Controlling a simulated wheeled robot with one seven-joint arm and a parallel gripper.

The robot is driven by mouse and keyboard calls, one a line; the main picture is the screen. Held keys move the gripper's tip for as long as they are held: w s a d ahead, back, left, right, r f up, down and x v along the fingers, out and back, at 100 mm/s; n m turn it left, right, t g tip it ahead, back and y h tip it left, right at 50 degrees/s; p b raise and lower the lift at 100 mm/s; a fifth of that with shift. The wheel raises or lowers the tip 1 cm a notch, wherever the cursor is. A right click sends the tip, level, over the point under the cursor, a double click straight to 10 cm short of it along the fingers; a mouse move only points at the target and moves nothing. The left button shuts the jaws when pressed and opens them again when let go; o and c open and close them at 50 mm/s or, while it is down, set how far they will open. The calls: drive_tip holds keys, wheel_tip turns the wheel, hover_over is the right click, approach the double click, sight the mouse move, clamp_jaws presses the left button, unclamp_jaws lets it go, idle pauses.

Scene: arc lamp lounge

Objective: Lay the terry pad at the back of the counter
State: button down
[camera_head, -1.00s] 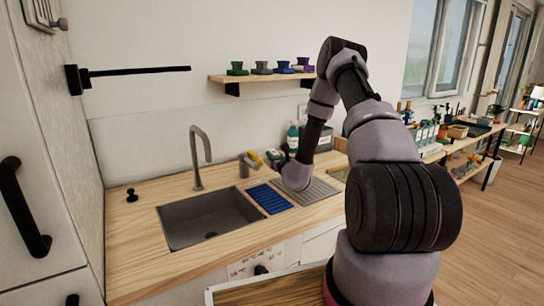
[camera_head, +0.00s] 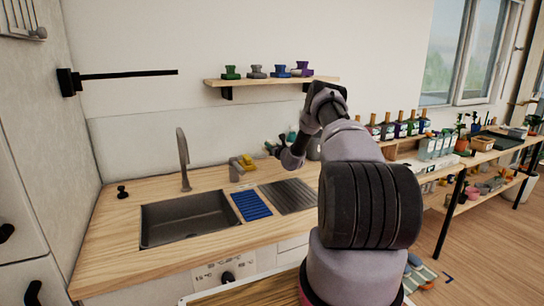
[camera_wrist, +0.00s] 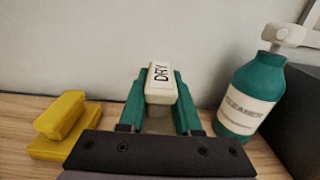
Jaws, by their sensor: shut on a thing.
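The terry pad (camera_wrist: 161,84) is a pale cream block marked DRY. In the wrist view it sits between the two green fingers of my gripper (camera_wrist: 160,100), which is shut on it. The wall is behind it, and I cannot tell whether its lower end touches the wooden counter (camera_wrist: 20,108). In the head view my gripper (camera_head: 273,148) is over the back of the counter (camera_head: 105,240), to the right of the tap. The pad cannot be made out there.
Yellow stacked blocks (camera_wrist: 60,128) stand left of my gripper. A green cleaner bottle (camera_wrist: 250,95) stands close on the right, with a dark box (camera_wrist: 300,120) beyond it. The sink (camera_head: 190,218), blue ribbed mat (camera_head: 251,205) and grooved drainer (camera_head: 288,195) lie in front. A shelf (camera_head: 270,82) hangs above.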

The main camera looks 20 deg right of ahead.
drive_tip(key=shift+f, duration=2.25)
